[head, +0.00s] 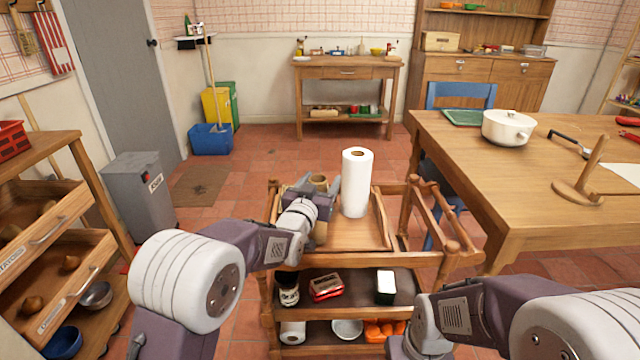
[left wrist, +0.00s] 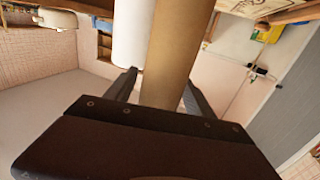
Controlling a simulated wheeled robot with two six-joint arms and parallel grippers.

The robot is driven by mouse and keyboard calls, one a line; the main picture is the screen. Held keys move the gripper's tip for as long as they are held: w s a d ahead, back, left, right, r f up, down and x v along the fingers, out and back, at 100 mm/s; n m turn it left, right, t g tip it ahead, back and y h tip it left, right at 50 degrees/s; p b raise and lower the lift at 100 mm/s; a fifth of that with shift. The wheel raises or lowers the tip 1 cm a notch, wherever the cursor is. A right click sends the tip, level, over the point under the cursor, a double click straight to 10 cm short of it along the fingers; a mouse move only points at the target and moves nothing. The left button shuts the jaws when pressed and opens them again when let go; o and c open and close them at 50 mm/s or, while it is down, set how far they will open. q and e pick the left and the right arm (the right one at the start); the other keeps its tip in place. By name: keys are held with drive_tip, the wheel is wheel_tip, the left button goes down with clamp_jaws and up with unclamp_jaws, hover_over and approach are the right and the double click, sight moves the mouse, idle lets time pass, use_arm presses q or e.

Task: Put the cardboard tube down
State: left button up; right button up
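The brown cardboard tube (head: 320,232) is upright at the left of the trolley's top tray, in the head view. My left gripper (head: 318,190) is around its upper part, one finger on each side, and looks shut on it. The left wrist view shows the tube (left wrist: 172,50) between the two fingers (left wrist: 163,88). I cannot tell whether its lower end touches the tray. The wooden trolley (head: 345,233) stands before me. My right arm (head: 470,315) is at the lower right; its gripper is out of view.
A white paper roll (head: 356,190) stands upright on the tray, right of the tube; the tray's front right is clear. A wooden table (head: 470,165) with a white pot (head: 508,128) and a wooden holder (head: 585,180) is to the right. A grey bin (head: 140,200) is left.

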use_arm(q)
drive_tip(key=shift+s+r, duration=0.1)
drive_tip(key=shift+r, duration=0.15)
drive_tip(key=v, duration=1.2)
